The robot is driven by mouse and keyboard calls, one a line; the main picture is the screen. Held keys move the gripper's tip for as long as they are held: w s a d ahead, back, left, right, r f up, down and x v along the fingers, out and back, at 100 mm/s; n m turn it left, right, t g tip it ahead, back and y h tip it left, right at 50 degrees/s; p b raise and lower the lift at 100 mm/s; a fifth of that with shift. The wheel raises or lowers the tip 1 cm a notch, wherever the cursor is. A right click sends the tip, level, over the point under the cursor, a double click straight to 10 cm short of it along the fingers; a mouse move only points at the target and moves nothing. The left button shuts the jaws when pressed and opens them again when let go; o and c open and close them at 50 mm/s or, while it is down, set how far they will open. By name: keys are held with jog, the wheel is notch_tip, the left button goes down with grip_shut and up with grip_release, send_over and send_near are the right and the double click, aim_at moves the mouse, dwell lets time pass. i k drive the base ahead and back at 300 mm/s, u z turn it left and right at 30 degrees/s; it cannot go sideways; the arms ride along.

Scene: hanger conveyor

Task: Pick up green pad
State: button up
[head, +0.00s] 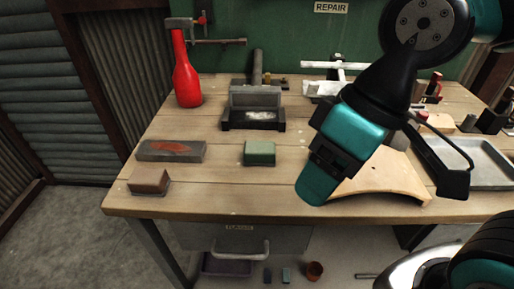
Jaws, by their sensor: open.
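The green pad (260,150) is a small block with a pale green top. It rests on the wooden workbench (225,193), a little left of the picture's middle. In front of the bench's right part is my black and teal arm, seen from behind and above. My gripper (390,190) is open and empty, right of the pad and apart from it. One teal finger hangs at the left and a dark finger at the right. Between and beyond the fingers, part of a curved wooden piece (385,187) is seen, partly hidden by my arm.
A grey block with a rust-coloured patch (158,150) and a brown block (149,180) lie left of the pad. A red bottle (186,80) and a dark metal stand (253,118) are behind. A metal tray (488,180) is at the right. Bare wood surrounds the pad.

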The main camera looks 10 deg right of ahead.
aim_at(256, 153)
jog(key=z, duration=3.05)
jog(key=k, duration=1.45)
jog(key=u, duration=2.5)
jog(key=i, duration=0.5)
jog(key=z, duration=0.05)
